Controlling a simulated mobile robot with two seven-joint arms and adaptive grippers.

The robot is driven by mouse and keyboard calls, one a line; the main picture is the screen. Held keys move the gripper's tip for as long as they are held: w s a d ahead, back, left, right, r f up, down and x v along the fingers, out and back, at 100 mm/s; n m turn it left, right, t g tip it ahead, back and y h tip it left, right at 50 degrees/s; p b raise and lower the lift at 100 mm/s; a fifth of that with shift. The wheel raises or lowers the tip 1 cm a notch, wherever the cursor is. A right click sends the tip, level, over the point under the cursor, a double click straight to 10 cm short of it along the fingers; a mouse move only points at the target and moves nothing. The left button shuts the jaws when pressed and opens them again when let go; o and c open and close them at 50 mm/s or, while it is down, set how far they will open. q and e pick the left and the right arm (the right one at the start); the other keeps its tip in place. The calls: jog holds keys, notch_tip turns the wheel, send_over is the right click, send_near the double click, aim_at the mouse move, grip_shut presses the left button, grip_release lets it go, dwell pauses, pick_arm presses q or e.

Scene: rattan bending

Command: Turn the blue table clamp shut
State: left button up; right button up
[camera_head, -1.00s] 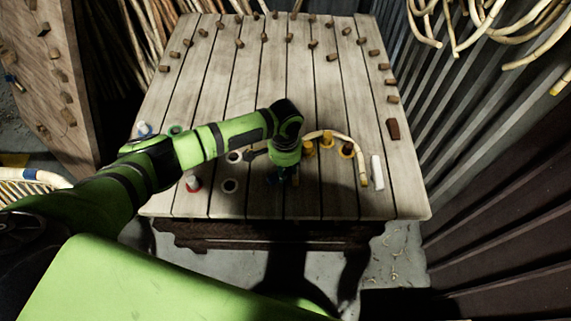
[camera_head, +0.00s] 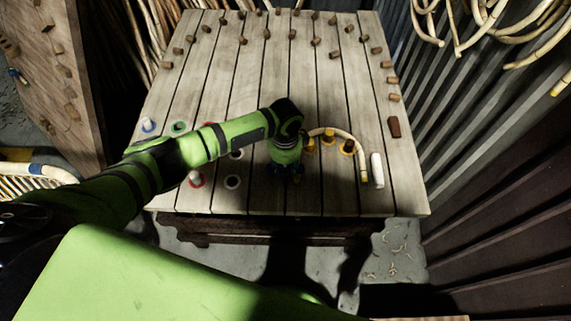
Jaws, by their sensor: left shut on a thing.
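My left gripper (camera_head: 286,178) points down at the front middle of the wooden table (camera_head: 262,195). It is shut on the blue table clamp (camera_head: 284,171), of which only small dark blue bits show under my green wrist. The wrist and fingers hide most of the clamp, so its jaw and how far it is turned cannot be told. A bent pale rattan cane (camera_head: 357,150) curves out from beside my wrist to the right. My right gripper is not in view.
A white cylinder (camera_head: 377,170) lies to the right. Wooden blocks (camera_head: 394,127) line the far and right sides. The table's middle is clear.

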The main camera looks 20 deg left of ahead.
aim_at(286, 169)
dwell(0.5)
pick_arm(q)
jog(key=o, duration=1.2)
jog(key=shift+c, duration=0.2)
notch_tip(286, 169, up, 12)
